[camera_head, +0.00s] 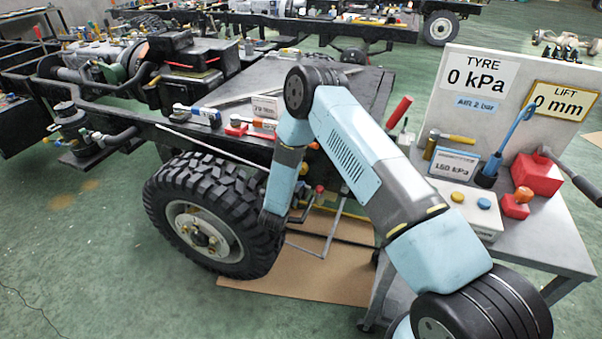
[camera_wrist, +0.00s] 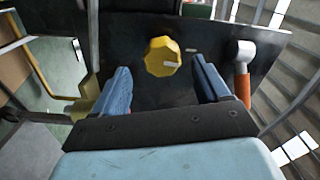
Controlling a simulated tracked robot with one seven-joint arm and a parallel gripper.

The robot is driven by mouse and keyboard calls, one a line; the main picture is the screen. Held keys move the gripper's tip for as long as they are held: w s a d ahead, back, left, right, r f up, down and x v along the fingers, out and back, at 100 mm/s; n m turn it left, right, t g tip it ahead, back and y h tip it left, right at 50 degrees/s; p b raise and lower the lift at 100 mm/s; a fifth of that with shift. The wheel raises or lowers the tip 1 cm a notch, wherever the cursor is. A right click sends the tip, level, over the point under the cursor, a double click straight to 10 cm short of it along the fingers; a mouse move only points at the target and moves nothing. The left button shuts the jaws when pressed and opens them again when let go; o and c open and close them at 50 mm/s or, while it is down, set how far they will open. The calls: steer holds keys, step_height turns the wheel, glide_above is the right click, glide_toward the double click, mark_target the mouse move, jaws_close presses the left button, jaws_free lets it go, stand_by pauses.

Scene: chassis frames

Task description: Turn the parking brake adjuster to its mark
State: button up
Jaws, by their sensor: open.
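A yellow faceted knob (camera_wrist: 163,57), which looks like the parking brake adjuster, sits on a dark plate (camera_wrist: 212,30) in the wrist view. It has a pale pointer line on its right side. A short pale mark (camera_wrist: 191,50) is on the plate just right of the knob. My gripper (camera_wrist: 161,78) is open, with one blue finger to each side of the knob's near side and nothing visible between them. In the head view my gripper (camera_head: 272,220) is low beside the tyre, and my arm hides the knob there.
A lever with an orange grip (camera_wrist: 242,80) stands close right of my fingers. A yellow bent pipe (camera_wrist: 50,85) is at left. The large tyre (camera_head: 205,215) is beside my gripper. A bench (camera_head: 545,235) with gauges and a red block stands at right.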

steer(key=v, duration=0.8)
steer(key=shift+s, duration=0.4)
steer(key=shift+a+f, duration=0.1)
steer(key=shift+f, duration=0.05)
step_height(320, 180, down, 6)
steer(key=s+d+n, duration=0.2)
steer(key=d+n, duration=0.1)
steer(key=n, duration=0.8)
steer(key=w+a+r+n, duration=0.2)
steer(key=a+r+n, duration=0.1)
steer(key=r+n, duration=0.3)
steer(key=x, duration=1.4)
steer(key=shift+a, duration=0.15)
steer(key=c, duration=0.9)
